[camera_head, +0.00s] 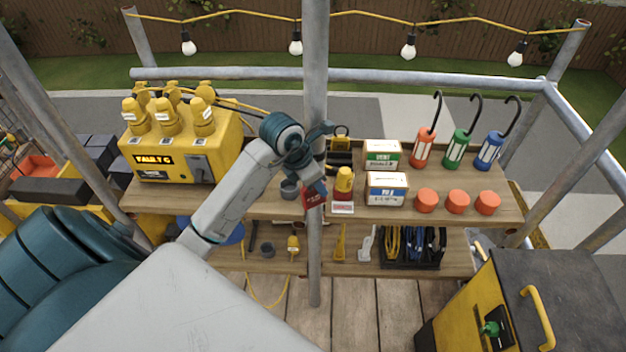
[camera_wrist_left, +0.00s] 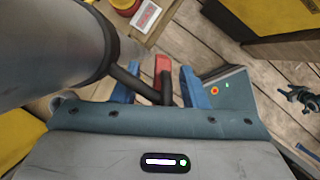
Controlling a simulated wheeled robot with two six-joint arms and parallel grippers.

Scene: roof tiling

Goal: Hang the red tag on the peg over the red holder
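The red tag (camera_head: 314,197) is at my left gripper (camera_head: 316,188), by the grey upright pole. In the left wrist view the tag (camera_wrist_left: 162,64) lies between the two blue fingers of the left gripper (camera_wrist_left: 158,84), with a visible gap on each side. A dark peg (camera_wrist_left: 126,78) comes out from the pole and reaches in between the fingers at the tag. The tag seems to be on or against the peg; the exact contact is hidden. I cannot pick out the red holder with certainty. My right gripper does not show clearly.
The pole (camera_head: 314,70) stands close beside the left gripper. A wooden shelf (camera_head: 265,205) carries a yellow machine (camera_head: 180,145), a yellow-and-red item (camera_head: 344,183), a white card (camera_head: 342,208), boxes, red pucks (camera_head: 457,202) and hooked lamps. A yellow-black cabinet (camera_head: 560,290) is front right.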

